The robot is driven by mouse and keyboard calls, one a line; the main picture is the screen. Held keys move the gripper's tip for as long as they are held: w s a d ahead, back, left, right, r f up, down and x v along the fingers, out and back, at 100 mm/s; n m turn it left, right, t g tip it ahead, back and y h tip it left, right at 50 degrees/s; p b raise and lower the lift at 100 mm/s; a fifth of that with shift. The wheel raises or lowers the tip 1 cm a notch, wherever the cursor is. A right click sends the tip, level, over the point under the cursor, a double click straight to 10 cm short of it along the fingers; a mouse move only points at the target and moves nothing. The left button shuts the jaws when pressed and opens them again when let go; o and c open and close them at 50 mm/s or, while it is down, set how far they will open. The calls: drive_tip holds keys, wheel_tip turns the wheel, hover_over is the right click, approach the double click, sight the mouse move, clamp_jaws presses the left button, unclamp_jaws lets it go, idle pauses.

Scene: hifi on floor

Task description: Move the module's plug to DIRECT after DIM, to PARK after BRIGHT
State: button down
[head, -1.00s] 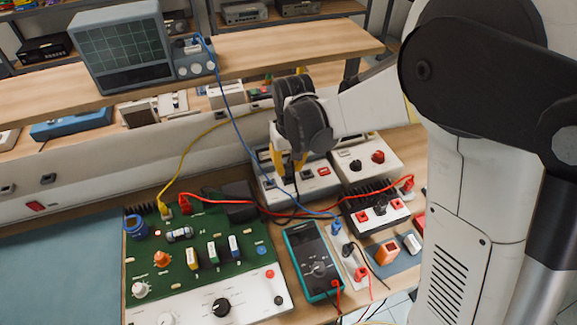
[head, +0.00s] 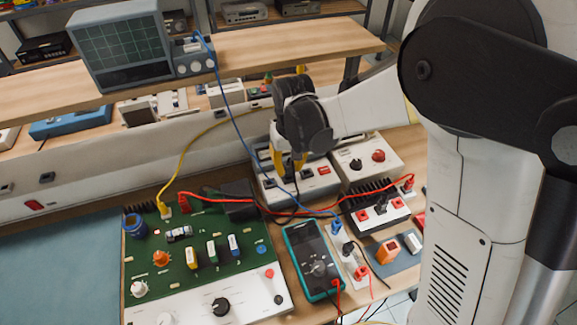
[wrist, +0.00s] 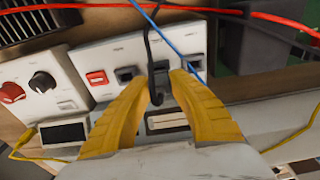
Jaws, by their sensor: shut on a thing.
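The module is a white box (head: 268,187) with a row of sockets and a red switch (head: 323,171). In the wrist view its panel (wrist: 110,57) shows a red switch (wrist: 97,77) and several dark sockets in a row; the labels are too small to read. My gripper (head: 289,166) is over this panel. In the wrist view my gripper's yellow fingers (wrist: 160,80) close around a black plug (wrist: 156,97) with a black cable running up from it. The fingers partly hide the plug, and I cannot tell whether it sits in a socket.
A white box with black and red knobs (head: 372,166) stands right of the module. A green circuit board (head: 200,222), a teal multimeter (head: 291,240) and a finned supply (head: 388,216) stand in front. Red cables and a blue cable (head: 236,118) cross close to my gripper.

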drive_tip(key=shift+f+b, duration=0.65)
drive_tip(key=shift+f, duration=0.1)
idle(2.3)
drive_tip(key=c, duration=1.2)
unclamp_jaws()
drive_tip(key=r+p, duration=0.1)
drive_tip(key=r, duration=0.4)
drive_tip(key=r+p, duration=0.1)
drive_tip(key=r, duration=0.5)
drive_tip(key=s+r+p, duration=0.1)
drive_tip(key=r+p, duration=0.1)
drive_tip(key=r, duration=0.4)
drive_tip(key=shift+s+d, duration=0.1)
drive_tip(key=shift+d, duration=0.05)
drive_tip(key=shift+d, duration=0.1)
